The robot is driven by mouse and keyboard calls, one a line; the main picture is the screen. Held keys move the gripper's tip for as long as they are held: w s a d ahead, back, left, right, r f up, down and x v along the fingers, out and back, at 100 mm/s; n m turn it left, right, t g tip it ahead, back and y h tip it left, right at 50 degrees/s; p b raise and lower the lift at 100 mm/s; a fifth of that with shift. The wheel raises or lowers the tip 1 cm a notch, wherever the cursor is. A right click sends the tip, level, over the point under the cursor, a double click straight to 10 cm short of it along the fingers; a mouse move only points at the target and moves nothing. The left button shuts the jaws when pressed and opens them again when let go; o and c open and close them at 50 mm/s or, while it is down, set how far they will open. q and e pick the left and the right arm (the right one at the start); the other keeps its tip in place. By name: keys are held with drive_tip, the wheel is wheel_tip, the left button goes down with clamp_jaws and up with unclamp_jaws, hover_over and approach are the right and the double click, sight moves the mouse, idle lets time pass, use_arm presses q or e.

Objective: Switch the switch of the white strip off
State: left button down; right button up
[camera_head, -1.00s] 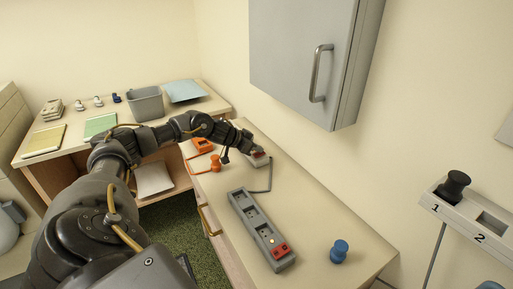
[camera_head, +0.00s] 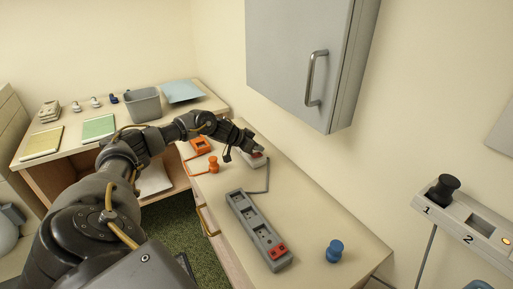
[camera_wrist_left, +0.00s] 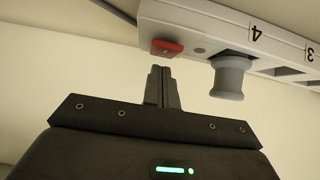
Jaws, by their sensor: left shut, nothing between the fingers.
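The white strip (camera_wrist_left: 225,30) shows large in the left wrist view, with labels 4 and 3, a red switch (camera_wrist_left: 167,47) and a grey plug (camera_wrist_left: 228,78). The small round lamp (camera_wrist_left: 197,50) beside the switch looks grey and unlit. My right gripper is not in view.
A grey strip (camera_head: 247,220) with a red switch lies on the counter (camera_head: 310,215). A blue knob-like plug (camera_head: 335,250) and an orange one (camera_head: 213,165) stand nearby. Another strip (camera_head: 465,215) with a black plug is at right. A grey cabinet (camera_head: 290,60) hangs above.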

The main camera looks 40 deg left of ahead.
sight(256, 153)
use_arm(q)
drive_tip(key=shift+r, duration=0.15)
drive_tip(key=r+p, duration=0.4)
drive_tip(key=p, duration=0.1)
drive_tip(key=shift+w+r, duration=0.25)
drive_tip(key=shift+r, duration=0.1)
drive_tip(key=shift+s+a+r+b, duration=0.1)
drive_tip(key=shift+s+a+b, duration=0.05)
drive_tip(key=shift+s+b, duration=0.45)
drive_tip(key=w+r+b+v, duration=0.1)
drive_tip(key=v, duration=0.7)
drive_tip(key=shift+d+r+b, duration=0.2)
drive_tip(key=shift+r+b, duration=0.1)
drive_tip(key=shift+b, duration=0.05)
